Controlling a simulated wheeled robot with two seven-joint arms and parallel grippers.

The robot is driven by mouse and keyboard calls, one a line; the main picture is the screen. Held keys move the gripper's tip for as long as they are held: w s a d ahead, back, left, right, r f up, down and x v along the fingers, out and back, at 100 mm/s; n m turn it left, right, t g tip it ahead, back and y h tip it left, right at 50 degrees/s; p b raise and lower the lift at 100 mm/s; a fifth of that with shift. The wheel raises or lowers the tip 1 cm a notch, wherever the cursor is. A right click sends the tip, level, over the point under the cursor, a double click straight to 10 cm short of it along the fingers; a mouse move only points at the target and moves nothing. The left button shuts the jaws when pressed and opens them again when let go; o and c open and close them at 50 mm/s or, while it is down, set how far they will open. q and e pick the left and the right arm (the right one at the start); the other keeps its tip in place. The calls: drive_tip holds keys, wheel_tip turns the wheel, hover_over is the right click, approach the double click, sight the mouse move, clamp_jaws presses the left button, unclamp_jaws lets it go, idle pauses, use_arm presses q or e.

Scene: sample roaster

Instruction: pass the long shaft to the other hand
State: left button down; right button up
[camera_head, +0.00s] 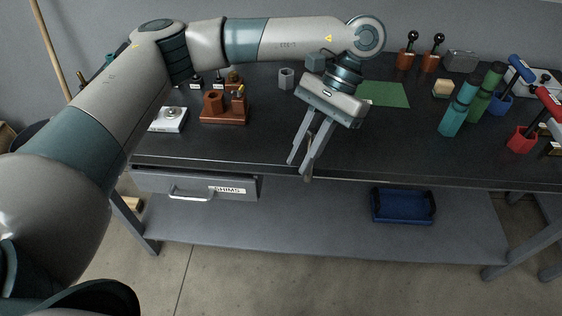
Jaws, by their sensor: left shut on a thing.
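My left gripper (300,164) reaches down over the front edge of the dark bench, its two long grey fingers pointing toward me. It is shut on a narrow brownish-grey piece (308,174), which I take to be the long shaft. Only a small part of it shows at the fingertips, just in front of the bench edge. The rest is hidden by the fingers, so its length and tilt cannot be told. My right gripper is not in view.
The dark bench (270,148) has a clear front middle. A brown block fixture (224,121), a grey hex piece (286,78) and a green mat (386,94) lie behind. A blue bin (403,220) sits on the lower shelf.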

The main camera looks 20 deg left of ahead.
use_arm(q)
drive_tip(key=w+d+r+m+y, duration=0.1)
drive_tip(key=d+r+m, duration=0.1)
drive_tip(key=d+r, duration=0.1)
drive_tip(key=shift+w+d+r+m+t, duration=0.3)
drive_tip(key=shift+d+t, duration=0.1)
drive_tip(key=shift+d, duration=0.45)
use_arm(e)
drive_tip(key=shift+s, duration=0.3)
